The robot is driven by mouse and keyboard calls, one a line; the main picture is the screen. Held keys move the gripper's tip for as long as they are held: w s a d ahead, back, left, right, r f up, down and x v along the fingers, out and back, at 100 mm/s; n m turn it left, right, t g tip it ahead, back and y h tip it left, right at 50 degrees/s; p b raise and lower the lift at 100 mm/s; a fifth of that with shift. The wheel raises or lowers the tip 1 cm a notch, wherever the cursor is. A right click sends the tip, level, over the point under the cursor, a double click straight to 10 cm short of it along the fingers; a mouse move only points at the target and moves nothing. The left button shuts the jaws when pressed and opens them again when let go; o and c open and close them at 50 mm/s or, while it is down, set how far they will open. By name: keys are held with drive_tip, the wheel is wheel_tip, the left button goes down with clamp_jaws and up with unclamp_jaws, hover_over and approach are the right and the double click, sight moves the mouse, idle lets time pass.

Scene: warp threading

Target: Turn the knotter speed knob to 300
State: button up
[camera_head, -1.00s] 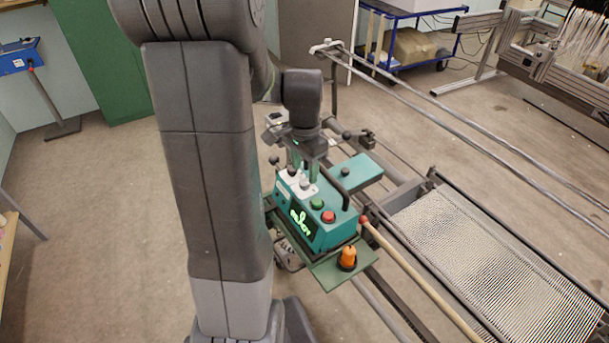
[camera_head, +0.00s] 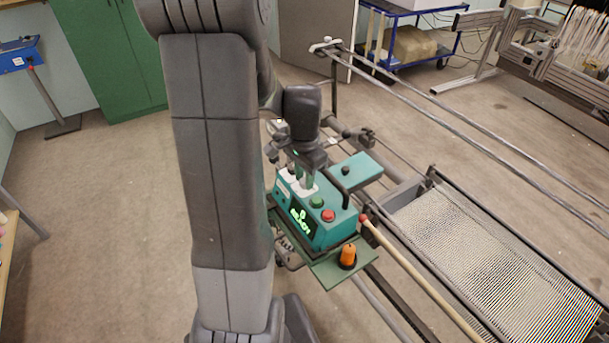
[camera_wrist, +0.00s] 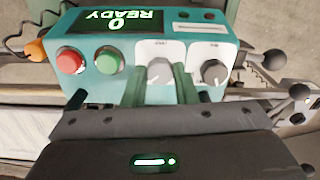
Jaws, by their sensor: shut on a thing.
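The green control box (camera_head: 322,222) stands in the middle of the head view. In the wrist view its top (camera_wrist: 110,35) carries two grey knobs on white plates, a green button (camera_wrist: 109,60) and a red button (camera_wrist: 71,61). My gripper (camera_head: 304,181) points down onto the box. Its two green fingers stand on either side of the knob nearer the buttons (camera_wrist: 159,70), and the gripper (camera_wrist: 160,88) is shut on it. The other knob (camera_wrist: 213,71) is free beside the fingers. The display (camera_wrist: 117,19) reads 0 READY. The plate labels and the knob's dial marks are too small to read.
An orange knob (camera_head: 348,256) stands on a green shelf by the box. A black bar handle (camera_head: 338,190) rises close to my gripper. A wooden rod (camera_head: 425,285) and a threaded warp sheet (camera_head: 490,260) lie to the right. The floor at left is open.

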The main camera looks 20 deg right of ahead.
drive_tip(key=n+b, duration=0.1)
drive_tip(key=n, duration=0.3)
drive_tip(key=n+b, duration=0.1)
drive_tip(key=n, duration=0.4)
drive_tip(key=shift+n, duration=0.4)
idle(0.4)
drive_tip(key=o, duration=1)
